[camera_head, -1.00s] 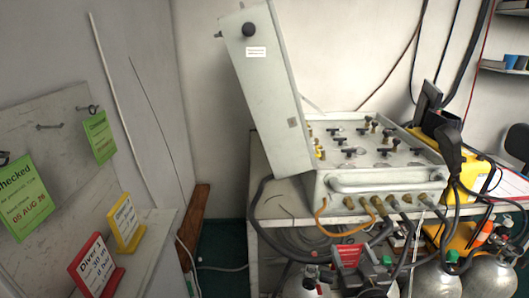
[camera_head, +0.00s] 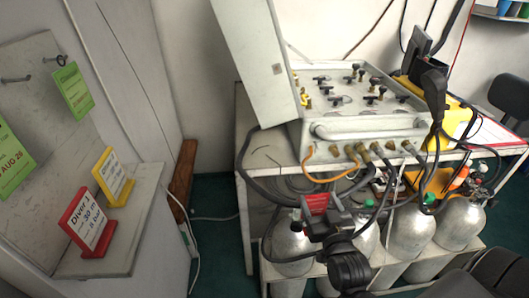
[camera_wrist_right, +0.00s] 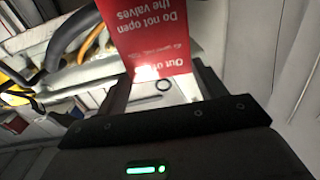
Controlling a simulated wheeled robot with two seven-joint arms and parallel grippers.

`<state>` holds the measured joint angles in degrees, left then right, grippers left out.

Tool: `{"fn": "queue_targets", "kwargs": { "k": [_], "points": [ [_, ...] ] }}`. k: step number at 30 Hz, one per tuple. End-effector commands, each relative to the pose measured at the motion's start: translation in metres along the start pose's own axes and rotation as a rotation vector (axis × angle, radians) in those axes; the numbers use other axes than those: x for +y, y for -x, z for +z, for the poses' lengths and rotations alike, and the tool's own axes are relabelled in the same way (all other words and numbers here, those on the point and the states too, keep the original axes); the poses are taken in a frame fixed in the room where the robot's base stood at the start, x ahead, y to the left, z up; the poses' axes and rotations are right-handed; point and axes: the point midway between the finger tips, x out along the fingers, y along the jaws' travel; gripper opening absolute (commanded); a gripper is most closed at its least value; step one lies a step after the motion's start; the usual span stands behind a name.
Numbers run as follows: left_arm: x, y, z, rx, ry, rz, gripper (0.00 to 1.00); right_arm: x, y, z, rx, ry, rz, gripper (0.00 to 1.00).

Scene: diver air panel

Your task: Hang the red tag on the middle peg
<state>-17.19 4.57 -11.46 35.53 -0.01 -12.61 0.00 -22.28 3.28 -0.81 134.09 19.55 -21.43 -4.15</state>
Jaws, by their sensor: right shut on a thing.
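The red tag (camera_head: 316,203) is held by my right gripper (camera_head: 320,216), in front of the air panel's bench. In the right wrist view, the tag (camera_wrist_right: 152,32) stands between the two fingers of my right gripper (camera_wrist_right: 162,88), its white text upside down. The middle peg (camera_head: 15,79) is a bare metal pin on the grey board (camera_head: 35,120) at the left. The gripper and tag are well to the right of it and apart from the board. My left gripper is not in view.
Green tags hang at the right peg (camera_head: 72,90) and the left edge (camera_head: 14,160). A red-framed sign (camera_head: 86,222) and yellow-framed sign (camera_head: 114,178) stand on a shelf (camera_head: 120,245). The air panel (camera_head: 365,125), hoses and cylinders (camera_head: 408,238) crowd the right.

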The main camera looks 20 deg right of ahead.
Motion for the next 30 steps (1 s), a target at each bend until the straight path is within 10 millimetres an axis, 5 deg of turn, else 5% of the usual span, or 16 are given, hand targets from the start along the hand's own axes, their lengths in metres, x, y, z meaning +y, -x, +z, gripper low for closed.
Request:
{"fn": "queue_targets", "kwargs": {
  "k": [6, 15, 21, 30],
  "points": [
    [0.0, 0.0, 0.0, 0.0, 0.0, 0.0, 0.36, -0.086, 0.021, 0.0, 0.001, -0.015, -0.088, 0.48],
    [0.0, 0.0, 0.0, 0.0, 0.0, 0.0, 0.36, -0.189, 0.069, -0.014, -0.001, -0.013, -0.199, 0.48],
    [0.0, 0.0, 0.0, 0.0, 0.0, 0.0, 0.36, -0.232, 0.098, -0.027, 0.0, -0.002, -0.252, 0.48],
    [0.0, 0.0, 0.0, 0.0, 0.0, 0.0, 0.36, -0.253, 0.115, -0.034, -0.001, 0.006, -0.283, 0.48]
  ]
}}
